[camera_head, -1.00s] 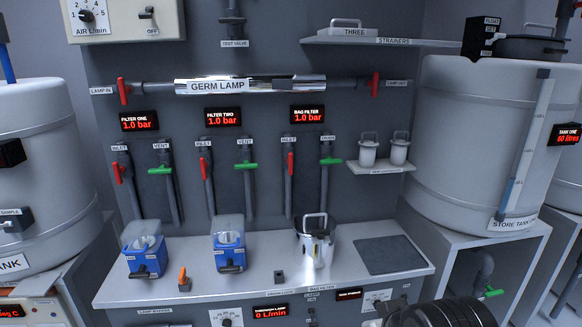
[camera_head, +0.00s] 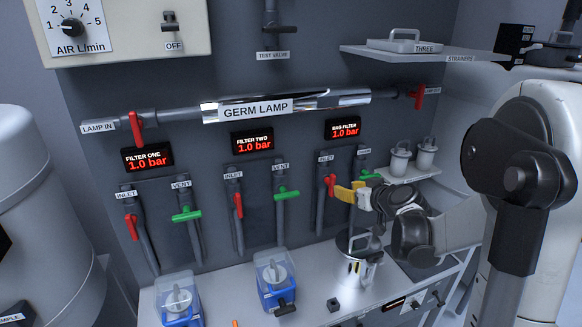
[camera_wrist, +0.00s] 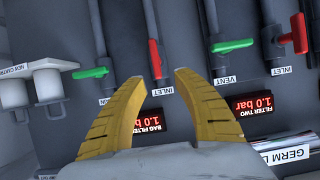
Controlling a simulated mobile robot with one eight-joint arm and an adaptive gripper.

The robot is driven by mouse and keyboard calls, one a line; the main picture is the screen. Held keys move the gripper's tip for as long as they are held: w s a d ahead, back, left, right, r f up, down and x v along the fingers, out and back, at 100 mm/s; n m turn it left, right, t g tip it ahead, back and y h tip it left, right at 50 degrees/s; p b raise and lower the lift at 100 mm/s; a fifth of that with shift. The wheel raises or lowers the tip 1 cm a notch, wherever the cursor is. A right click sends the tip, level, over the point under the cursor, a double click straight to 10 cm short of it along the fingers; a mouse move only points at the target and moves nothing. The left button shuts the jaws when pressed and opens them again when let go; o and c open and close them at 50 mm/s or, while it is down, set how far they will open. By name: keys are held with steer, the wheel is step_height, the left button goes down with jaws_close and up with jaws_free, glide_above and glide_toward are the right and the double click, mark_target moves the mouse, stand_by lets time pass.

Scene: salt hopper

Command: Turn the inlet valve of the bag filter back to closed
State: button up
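The bag filter's inlet valve has a red lever (camera_head: 332,184) on a grey vertical pipe under the label INLET. The lever lies about in line with the pipe. In the wrist view, turned upside down, the red lever (camera_wrist: 155,58) points at the gap between my fingertips. My gripper (camera_head: 347,189) has yellow fingers just right of the lever in the head view. It is open, with a clear gap between the tips (camera_wrist: 168,77), and I cannot tell whether they touch the lever. The bag filter display (camera_head: 345,130) reads 1.0 bar. The steel bag filter (camera_head: 358,268) stands below.
The green drain lever (camera_wrist: 90,72) is close beside the inlet, partly behind my gripper in the head view (camera_head: 371,176). Filter two's red inlet lever (camera_head: 238,205) and green vent lever (camera_head: 287,194) are to the left. White cartridges (camera_head: 400,160) stand on a shelf at right.

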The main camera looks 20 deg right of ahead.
mark_target(334, 183)
steer(key=b+x, duration=0.1)
steer(key=x, duration=0.6)
steer(key=b+x, duration=0.1)
steer(key=x, duration=0.3)
steer(key=shift+w+d+b, duration=0.1)
steer(key=shift+d+b, duration=0.2)
steer(key=shift+d, duration=0.05)
steer(key=shift+r, duration=0.1)
jaws_close()
